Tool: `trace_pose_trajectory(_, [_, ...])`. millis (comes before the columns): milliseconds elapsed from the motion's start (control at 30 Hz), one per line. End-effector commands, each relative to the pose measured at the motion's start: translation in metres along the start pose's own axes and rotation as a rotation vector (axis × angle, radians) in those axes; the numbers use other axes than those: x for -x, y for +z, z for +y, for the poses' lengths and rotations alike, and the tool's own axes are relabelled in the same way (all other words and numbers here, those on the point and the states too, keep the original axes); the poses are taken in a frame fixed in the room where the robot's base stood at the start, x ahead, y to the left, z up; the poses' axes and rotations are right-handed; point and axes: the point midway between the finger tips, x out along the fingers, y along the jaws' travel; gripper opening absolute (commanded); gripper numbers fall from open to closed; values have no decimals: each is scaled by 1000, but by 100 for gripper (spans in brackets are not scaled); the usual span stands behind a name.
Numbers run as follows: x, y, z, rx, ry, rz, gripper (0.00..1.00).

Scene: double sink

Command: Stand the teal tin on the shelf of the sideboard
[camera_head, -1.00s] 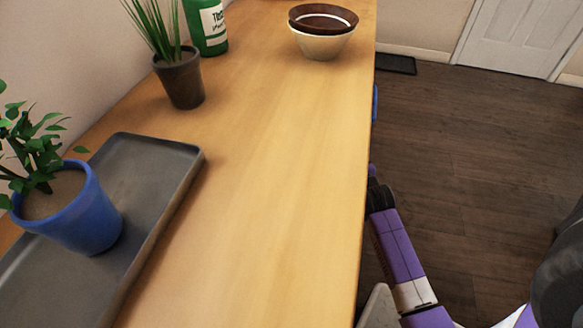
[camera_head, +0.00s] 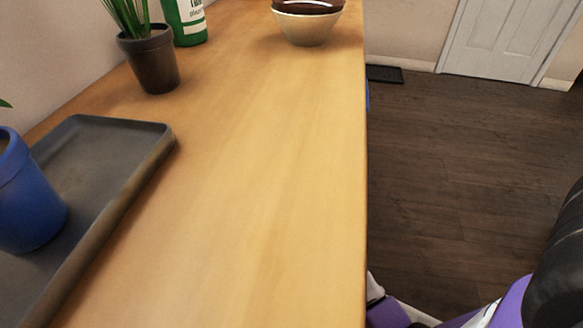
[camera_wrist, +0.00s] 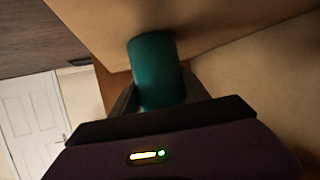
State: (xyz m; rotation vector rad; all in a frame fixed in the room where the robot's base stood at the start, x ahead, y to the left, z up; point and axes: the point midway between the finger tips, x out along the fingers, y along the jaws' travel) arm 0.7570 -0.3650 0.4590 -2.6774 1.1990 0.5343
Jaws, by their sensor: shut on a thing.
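The teal tin (camera_wrist: 152,58) is in the wrist view, between the two dark fingers of my gripper (camera_wrist: 158,88), which is shut on it. The wrist picture looks upside down, with floor at the top and a door lower left. The tin's far end meets or nears a tan board (camera_wrist: 215,25) of the sideboard; I cannot tell whether it touches. In the head view the sideboard's wooden top (camera_head: 250,170) fills the middle. My gripper and the tin are hidden there, below or beyond its right edge.
On the top stand a grey tray (camera_head: 150,135) with a blue pot (camera_head: 25,200), a dark plant pot (camera_head: 150,62), a green bottle (camera_head: 185,22) and stacked bowls (camera_head: 306,25). Dark floor (camera_head: 450,150) lies open to the right. A white door (camera_head: 505,40) is at the back.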

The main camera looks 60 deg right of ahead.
Motion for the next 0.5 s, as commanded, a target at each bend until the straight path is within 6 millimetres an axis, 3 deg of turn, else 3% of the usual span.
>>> trace_pose_trajectory(333, [-2,3,0,0,0,2,9])
trace_pose_trajectory(367, [-1,2,0,0,0,1,57])
trace_pose_trajectory(433, [-1,2,0,0,0,1,71])
trace_pose_trajectory(500, [-1,2,0,0,0,1,75])
